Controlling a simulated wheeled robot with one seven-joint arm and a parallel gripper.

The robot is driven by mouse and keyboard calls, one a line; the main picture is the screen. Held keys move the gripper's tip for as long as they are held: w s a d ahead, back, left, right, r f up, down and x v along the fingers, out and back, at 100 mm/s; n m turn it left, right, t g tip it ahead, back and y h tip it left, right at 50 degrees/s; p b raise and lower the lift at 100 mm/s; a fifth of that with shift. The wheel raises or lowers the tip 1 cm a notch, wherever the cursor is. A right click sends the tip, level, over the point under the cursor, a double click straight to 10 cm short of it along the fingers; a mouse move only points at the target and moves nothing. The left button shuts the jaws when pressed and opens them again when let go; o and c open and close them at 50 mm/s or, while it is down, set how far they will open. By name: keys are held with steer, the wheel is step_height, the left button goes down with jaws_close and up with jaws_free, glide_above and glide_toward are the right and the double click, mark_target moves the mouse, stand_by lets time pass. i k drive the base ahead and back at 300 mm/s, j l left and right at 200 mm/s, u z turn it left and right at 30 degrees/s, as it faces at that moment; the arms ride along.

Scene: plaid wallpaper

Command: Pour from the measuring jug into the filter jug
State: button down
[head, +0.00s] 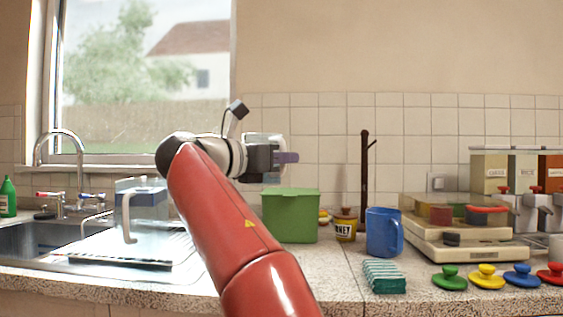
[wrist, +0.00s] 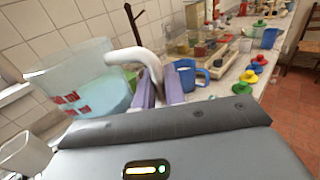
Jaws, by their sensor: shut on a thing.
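My gripper (head: 288,157) is raised above the counter, near the middle of the head view. Its purple fingers (wrist: 161,93) are shut on the white handle of the clear measuring jug (wrist: 75,82), which has red marks on its wall. In the head view the jug (head: 264,141) is mostly hidden behind my gripper and looks about upright. The filter jug (head: 141,193), clear with a pale handle, stands on the drainboard left of my arm, apart from the measuring jug.
A green tub (head: 291,216) stands below my gripper. A yellow jar (head: 345,226), blue mug (head: 381,232) and dark mug tree (head: 365,180) are to its right. Scales (head: 470,228) and coloured knobbed lids (head: 487,277) lie farther right. The sink (head: 30,238) and tap (head: 60,150) are left.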

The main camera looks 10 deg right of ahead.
mark_target(143, 230)
steer(key=k+j, duration=0.15)
steer(key=j, duration=0.25)
steer(key=k+j, duration=0.15)
steer(key=j, duration=0.25)
steer(key=k+j, duration=0.1)
steer(key=j, duration=0.3)
steer(key=k+j, duration=0.15)
steer(key=j, duration=0.25)
steer(key=k+j, duration=0.15)
steer(key=j, duration=0.25)
